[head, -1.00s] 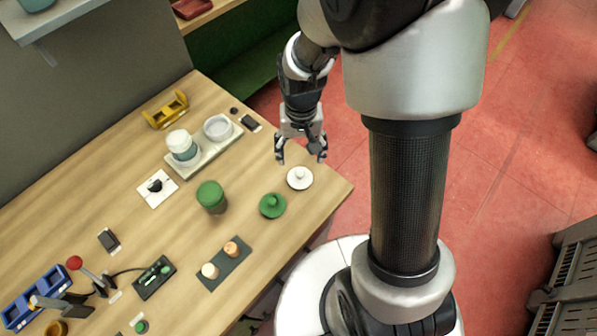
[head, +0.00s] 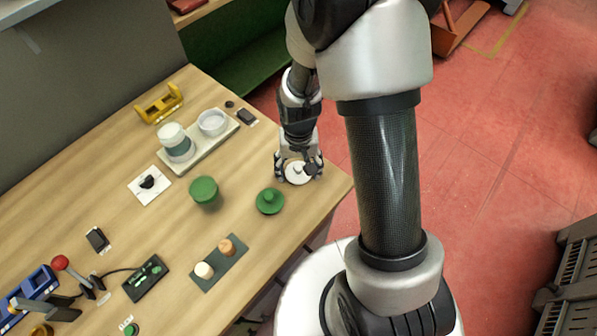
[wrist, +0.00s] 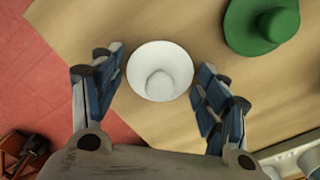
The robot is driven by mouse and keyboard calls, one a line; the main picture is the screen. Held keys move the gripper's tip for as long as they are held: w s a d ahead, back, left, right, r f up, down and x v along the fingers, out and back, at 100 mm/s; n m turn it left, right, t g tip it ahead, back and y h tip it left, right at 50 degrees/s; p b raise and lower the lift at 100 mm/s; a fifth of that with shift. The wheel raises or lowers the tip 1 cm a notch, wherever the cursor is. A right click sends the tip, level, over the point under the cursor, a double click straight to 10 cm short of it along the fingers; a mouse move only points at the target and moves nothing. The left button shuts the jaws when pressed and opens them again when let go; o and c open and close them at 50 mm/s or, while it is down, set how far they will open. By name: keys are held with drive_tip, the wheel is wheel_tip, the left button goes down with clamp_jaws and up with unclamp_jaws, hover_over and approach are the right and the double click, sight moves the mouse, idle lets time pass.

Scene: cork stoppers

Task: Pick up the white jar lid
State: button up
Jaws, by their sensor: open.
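The white jar lid (head: 297,173) is a round disc with a knob, lying on the wooden table near its right corner. In the wrist view the lid (wrist: 146,70) sits between the spread fingers, its knob facing the camera. My gripper (head: 298,171) is open and down around the lid, one finger on each side. In the wrist view my gripper (wrist: 158,88) holds nothing; the left finger is close to the lid's rim and the right finger is close too. I cannot tell whether either touches it.
A green lid (head: 270,201) lies close by on the table, also in the wrist view (wrist: 262,24). A green jar (head: 204,192), a tray (head: 212,148) with a white-topped jar and a bowl, and a dark mat (head: 219,263) with two stoppers stand further left.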

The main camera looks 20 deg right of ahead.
drive_tip(key=c, duration=0.6)
drive_tip(key=shift+r, duration=0.15)
drive_tip(key=shift+c, duration=0.2)
